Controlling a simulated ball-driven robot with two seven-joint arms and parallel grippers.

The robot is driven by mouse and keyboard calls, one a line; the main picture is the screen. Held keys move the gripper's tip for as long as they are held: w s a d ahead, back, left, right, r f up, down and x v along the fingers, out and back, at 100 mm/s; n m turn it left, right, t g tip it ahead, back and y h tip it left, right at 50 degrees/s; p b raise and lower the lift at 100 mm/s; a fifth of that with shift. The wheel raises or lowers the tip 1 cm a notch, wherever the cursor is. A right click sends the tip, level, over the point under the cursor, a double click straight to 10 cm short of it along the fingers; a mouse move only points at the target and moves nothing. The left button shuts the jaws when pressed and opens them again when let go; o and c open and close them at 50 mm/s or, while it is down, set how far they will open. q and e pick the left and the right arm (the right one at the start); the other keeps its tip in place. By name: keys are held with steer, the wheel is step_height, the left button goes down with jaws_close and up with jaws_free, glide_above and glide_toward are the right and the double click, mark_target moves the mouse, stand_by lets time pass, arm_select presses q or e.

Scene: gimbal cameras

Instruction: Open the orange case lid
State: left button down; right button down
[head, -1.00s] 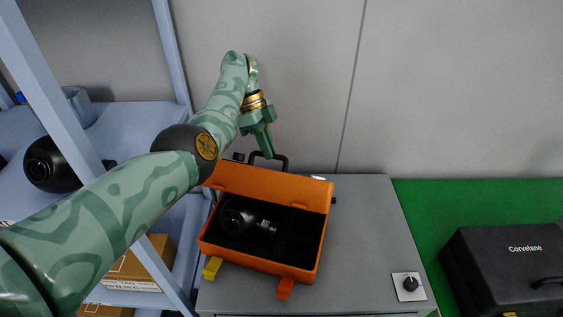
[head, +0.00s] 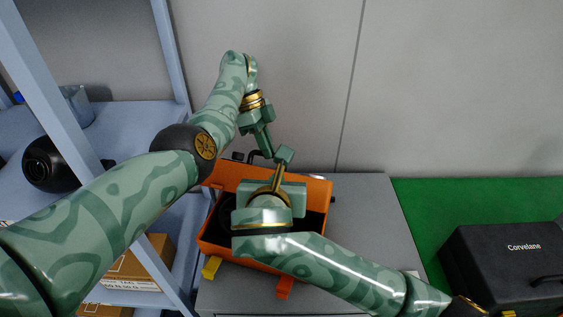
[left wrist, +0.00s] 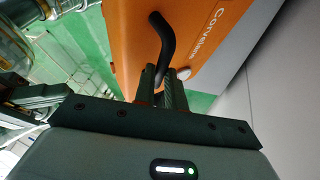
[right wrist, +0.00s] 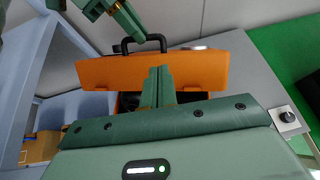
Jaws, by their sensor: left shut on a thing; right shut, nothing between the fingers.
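The orange case (head: 214,245) stands on the grey cabinet with its lid (head: 319,188) raised and leaning back. The lid's black handle (left wrist: 163,35) lies between the fingers of my left gripper (left wrist: 163,88), which is shut on it. In the head view the left gripper (head: 266,150) reaches down behind the lid's top edge. My right gripper (head: 284,155) is shut and empty, over the case in front of the lid; its fingers (right wrist: 158,84) show against the lid's inside (right wrist: 105,72) in the right wrist view. My right arm hides much of the case interior and lid.
The grey cabinet top (head: 372,215) is clear right of the case. A black case (head: 500,265) sits on a green surface at right. A blue shelf rack (head: 135,125) with a round black device (head: 48,165) stands close at left. The wall is behind.

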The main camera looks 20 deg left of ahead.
mark_target(271, 175)
arm_select(q)
steer(key=shift+s+f, duration=0.1)
steer(key=shift+f, duration=0.25)
arm_select(e)
steer(key=x, duration=0.7)
steer(key=r+x, duration=0.1)
steer(key=x, duration=0.2)
steer(key=shift+w+f, duration=0.15)
steer(key=shift+w, duration=0.25)
